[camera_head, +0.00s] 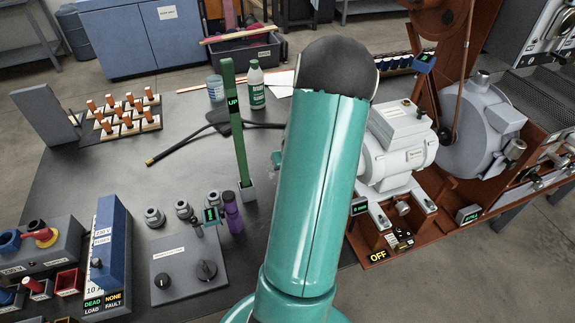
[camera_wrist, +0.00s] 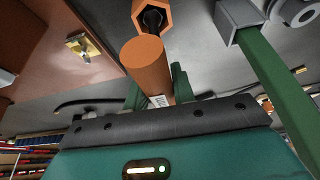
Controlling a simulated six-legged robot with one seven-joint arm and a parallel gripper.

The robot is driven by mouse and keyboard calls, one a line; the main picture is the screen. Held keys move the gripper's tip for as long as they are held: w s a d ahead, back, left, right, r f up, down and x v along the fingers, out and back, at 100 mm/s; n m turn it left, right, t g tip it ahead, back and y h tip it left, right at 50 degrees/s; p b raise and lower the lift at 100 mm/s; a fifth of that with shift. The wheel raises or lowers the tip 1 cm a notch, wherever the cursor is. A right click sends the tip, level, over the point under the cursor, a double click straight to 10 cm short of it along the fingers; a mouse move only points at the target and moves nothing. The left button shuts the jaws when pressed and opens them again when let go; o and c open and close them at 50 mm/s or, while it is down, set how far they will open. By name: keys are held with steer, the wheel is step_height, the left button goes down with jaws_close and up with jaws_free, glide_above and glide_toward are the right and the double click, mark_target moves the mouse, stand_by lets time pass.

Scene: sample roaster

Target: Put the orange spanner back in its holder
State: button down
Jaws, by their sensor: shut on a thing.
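The orange spanner shows in the wrist view as a thick round orange bar (camera_wrist: 147,62), with an orange six-sided ring (camera_wrist: 153,14) with a dark hollow at the top edge. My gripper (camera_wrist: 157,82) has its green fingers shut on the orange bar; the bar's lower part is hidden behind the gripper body. In the head view my teal arm hides the gripper and the spanner. I cannot tell which thing is the spanner's holder.
A green post marked UP (camera_head: 238,135) stands in a grey square socket beside my arm; it also shows in the wrist view (camera_wrist: 282,90). A purple bottle-like thing (camera_head: 232,213) stands near it. The orange-brown machine frame (camera_head: 455,195) is right of my arm.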

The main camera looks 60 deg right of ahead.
steer(key=shift+f, duration=0.9)
steer(key=c, duration=1.1)
jaws_free()
steer(key=v, duration=1.3)
steer(key=shift+s+a+r, duration=0.1)
steer(key=shift+s+r, duration=0.05)
steer(key=shift+r, duration=0.25)
